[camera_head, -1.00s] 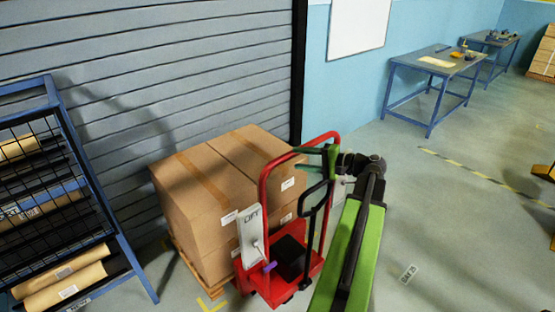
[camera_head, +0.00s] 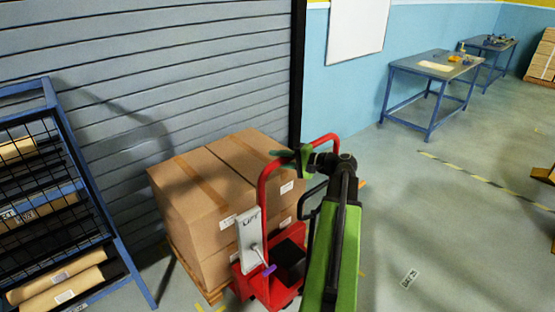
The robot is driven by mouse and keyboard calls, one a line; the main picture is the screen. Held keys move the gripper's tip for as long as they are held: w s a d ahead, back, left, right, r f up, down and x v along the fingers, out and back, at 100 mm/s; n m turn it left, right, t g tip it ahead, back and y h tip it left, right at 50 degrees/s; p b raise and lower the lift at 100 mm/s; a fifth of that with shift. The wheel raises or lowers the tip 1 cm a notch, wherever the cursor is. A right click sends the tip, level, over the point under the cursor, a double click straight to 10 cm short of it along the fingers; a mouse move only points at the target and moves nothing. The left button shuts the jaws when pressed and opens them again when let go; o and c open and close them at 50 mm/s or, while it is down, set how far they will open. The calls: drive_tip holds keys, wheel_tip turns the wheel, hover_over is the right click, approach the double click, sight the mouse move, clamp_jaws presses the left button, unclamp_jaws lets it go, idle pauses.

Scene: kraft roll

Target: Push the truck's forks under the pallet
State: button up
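The red pallet truck (camera_head: 257,286) stands close against the front of the pallet (camera_head: 184,259), which carries several brown cartons (camera_head: 205,195). Its forks are not visible; the cartons and the truck's body hide that area. A white panel marked LIFT (camera_head: 250,235) with a purple-tipped lever (camera_head: 269,269) is on the truck's left side. My green and black arm reaches in from the bottom. My gripper (camera_head: 292,155) is at the top bar of the truck's red handle frame. Whether its fingers are closed around the bar cannot be made out.
A blue rack (camera_head: 140,270) with paper rolls stands at the left. A grey roller shutter (camera_head: 180,60) is behind the cartons. Two blue workbenches (camera_head: 436,68) stand at the back right. The floor to the right is mostly clear.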

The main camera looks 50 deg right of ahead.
clamp_jaws()
idle(1.0)
